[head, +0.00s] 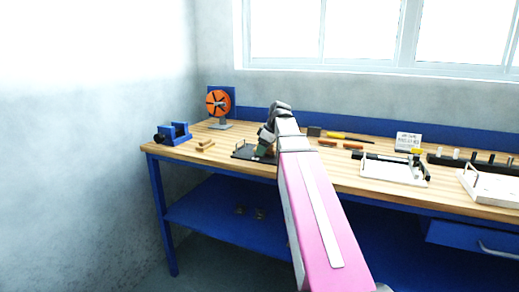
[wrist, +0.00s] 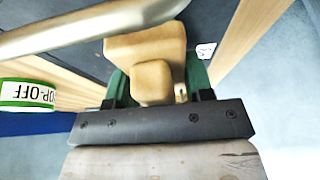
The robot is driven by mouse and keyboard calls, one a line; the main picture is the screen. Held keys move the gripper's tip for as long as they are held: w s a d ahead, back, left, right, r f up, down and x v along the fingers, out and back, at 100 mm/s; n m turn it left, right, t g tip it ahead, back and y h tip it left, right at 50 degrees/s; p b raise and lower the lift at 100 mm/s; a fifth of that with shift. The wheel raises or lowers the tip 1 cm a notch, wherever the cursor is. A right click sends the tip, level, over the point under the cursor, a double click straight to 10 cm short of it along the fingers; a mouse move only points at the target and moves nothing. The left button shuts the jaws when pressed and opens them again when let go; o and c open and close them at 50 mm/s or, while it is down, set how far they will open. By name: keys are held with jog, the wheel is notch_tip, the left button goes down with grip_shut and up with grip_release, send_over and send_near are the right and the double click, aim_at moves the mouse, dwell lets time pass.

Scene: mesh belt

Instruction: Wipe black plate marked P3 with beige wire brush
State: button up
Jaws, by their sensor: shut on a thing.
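A black plate (head: 241,154) lies on the bench left of my forearm in the head view. Its dark surface (wrist: 62,12) fills much of the upper wrist view. A small white tag with unclear marks (wrist: 205,50) shows there; I cannot read P3. My gripper (head: 266,152) is low over the plate's right part. In the wrist view my gripper (wrist: 155,88) is shut on the beige wire brush (wrist: 145,47), whose blocky body sits between the green fingers. The bristles are hidden, so I cannot tell whether they touch the plate.
A pale metal bar (wrist: 85,28) crosses close above the brush in the wrist view. A green-edged drop-off label (wrist: 28,95) is at left. A blue vise (head: 175,134), an orange wheel (head: 219,103) and a white tray (head: 393,171) stand on the bench (head: 338,170).

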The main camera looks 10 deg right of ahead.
aim_at(274, 150)
jog(key=shift+s+d, duration=1.05)
jog(key=shift+d, duration=0.25)
jog(key=shift+s+d, duration=0.35)
jog(key=shift+d, duration=0.2)
jog(key=c, duration=0.3)
jog(key=shift+w+d, duration=0.65)
jog(key=shift+w, duration=0.2)
jog(key=shift+c, duration=0.3)
jog(key=shift+w+a+f, duration=0.1)
jog(key=shift+w+a, duration=0.45)
jog(key=shift+a, duration=0.25)
jog(key=shift+w+a, duration=0.55)
jog(key=shift+a, duration=0.25)
jog(key=shift+w+a+r, duration=0.1)
jog(key=shift+w+a, duration=0.6)
jog(key=shift+a, duration=0.2)
jog(key=shift+w+a+r, duration=0.1)
jog(key=shift+w+a, duration=0.55)
jog(key=shift+a, duration=0.3)
jog(key=shift+w+a, duration=0.7)
jog(key=shift+a, duration=0.2)
jog(key=shift+w+d+f, duration=0.1)
jog(key=shift+w+d, duration=0.5)
jog(key=shift+w, duration=0.15)
jog(key=shift+s+d, duration=1.05)
jog(key=shift+d, duration=0.35)
jog(key=shift+s+d, duration=1.05)
jog(key=shift+d, duration=0.4)
jog(key=shift+s+d, duration=1.05)
jog(key=shift+d, duration=0.35)
